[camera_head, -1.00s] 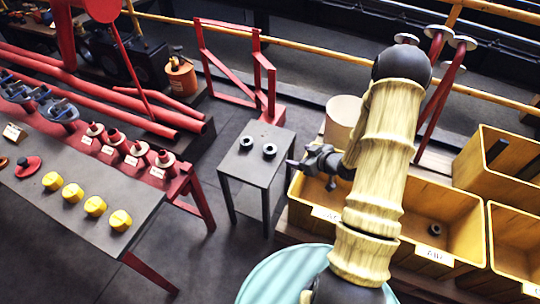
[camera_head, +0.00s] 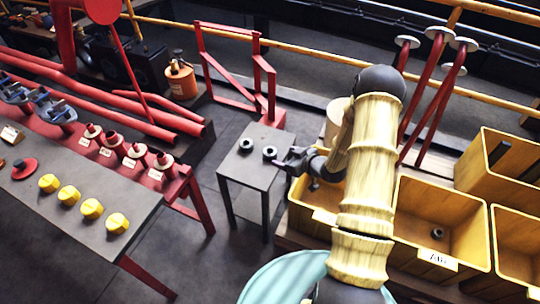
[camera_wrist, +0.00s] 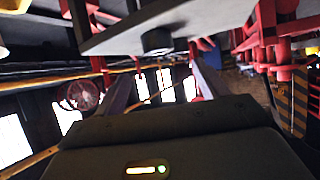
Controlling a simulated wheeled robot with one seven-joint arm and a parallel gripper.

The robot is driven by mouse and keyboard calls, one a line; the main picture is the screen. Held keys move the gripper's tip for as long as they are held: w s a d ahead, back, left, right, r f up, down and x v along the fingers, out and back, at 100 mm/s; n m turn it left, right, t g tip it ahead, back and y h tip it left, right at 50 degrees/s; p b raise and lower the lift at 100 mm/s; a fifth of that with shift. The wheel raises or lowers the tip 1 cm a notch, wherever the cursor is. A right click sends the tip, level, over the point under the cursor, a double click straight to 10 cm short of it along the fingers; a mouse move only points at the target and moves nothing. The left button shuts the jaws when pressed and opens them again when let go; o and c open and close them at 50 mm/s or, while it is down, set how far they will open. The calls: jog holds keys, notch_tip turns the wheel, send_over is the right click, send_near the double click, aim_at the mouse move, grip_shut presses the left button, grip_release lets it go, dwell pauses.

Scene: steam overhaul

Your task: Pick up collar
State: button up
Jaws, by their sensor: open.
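Two dark ring-shaped collars stand on a small grey table (camera_head: 250,172): a left collar (camera_head: 246,144) and a right collar (camera_head: 270,152). My gripper (camera_head: 287,160) is open and empty at the table's right edge, just right of the right collar. In the wrist view, one dark collar (camera_wrist: 158,42) shows on the tilted tabletop (camera_wrist: 215,18), above and beyond the gap between my open fingers (camera_wrist: 162,85). The other collar is not clear in that view. A similar dark ring (camera_head: 437,233) lies in a yellow bin.
Yellow bins (camera_head: 408,208) stand right of the small table, partly under my arm. A long grey bench (camera_head: 65,235) with yellow knobs is at the left. A red frame (camera_head: 270,85) stands behind the small table. Floor is free between bench and small table.

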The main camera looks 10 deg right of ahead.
aim_at(268, 150)
jog(key=x, duration=0.5)
jog(key=shift+b, duration=0.35)
jog(key=b+x, duration=0.1)
jog(key=x, duration=0.4)
jog(key=shift+w+b, duration=0.1)
jog(key=shift+b, duration=0.2)
jog(key=shift+c, duration=0.2)
jog(key=c, duration=1.4)
jog(key=shift+o, duration=0.2)
jog(key=shift+r, duration=0.15)
notch_tip(268, 150, up, 10)
jog(key=p, duration=0.2)
jog(key=shift+p, duration=0.35)
